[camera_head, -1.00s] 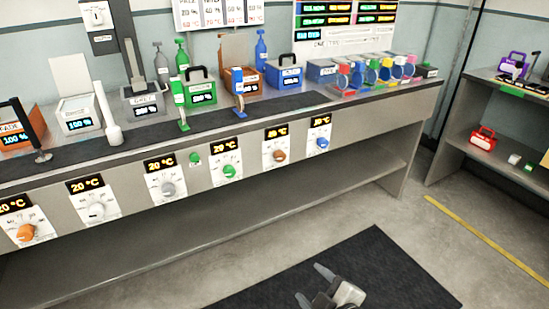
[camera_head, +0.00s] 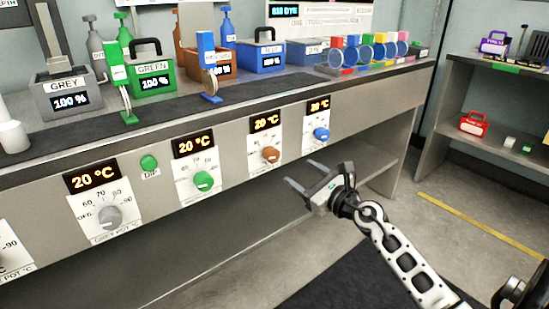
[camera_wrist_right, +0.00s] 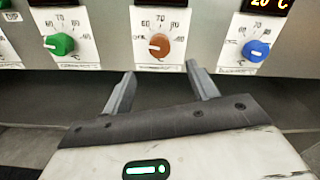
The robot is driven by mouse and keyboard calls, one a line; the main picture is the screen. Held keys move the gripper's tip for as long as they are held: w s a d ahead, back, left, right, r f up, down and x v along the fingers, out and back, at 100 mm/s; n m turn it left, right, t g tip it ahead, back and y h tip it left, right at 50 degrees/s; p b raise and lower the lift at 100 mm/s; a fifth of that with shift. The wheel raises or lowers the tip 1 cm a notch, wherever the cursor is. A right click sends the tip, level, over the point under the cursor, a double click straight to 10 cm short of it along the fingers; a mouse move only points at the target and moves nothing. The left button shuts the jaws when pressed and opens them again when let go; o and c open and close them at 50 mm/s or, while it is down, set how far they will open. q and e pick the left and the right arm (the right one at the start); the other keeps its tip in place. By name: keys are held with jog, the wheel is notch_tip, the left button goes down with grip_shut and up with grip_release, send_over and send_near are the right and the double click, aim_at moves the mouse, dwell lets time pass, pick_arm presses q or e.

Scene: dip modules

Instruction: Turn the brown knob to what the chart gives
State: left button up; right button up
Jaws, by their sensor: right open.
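The brown knob (camera_head: 270,155) sits on a white dial plate on the bench front, below a display reading 20 °C. In the right wrist view the brown knob (camera_wrist_right: 159,46) is straight ahead, its white mark pointing left towards OFF. My right gripper (camera_head: 300,190) is open and empty, below and in front of the brown knob, apart from it. In the right wrist view its two fingers (camera_wrist_right: 163,78) point up at the panel, either side of the brown dial's lower edge. The chart on the wall (camera_head: 320,15) is only partly in view. My left gripper is not in view.
The green knob (camera_head: 204,181) is left of the brown one and the blue knob (camera_head: 321,134) is right. The grey knob (camera_head: 109,216) and a green button (camera_head: 149,163) are farther left. Pots and coloured rings stand on the bench above. The space before the panel is clear.

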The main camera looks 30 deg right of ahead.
aim_at(275, 157)
jog(key=w, duration=0.3)
jog(key=w+b, duration=0.1)
jog(key=w, duration=0.5)
jog(key=shift+w+a+f+b, duration=0.1)
jog(key=shift+w+a+b, duration=0.3)
jog(key=shift+w, duration=0.6)
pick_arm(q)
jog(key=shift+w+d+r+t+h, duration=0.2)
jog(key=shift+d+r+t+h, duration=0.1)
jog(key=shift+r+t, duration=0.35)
pick_arm(e)
jog(key=c, duration=1)
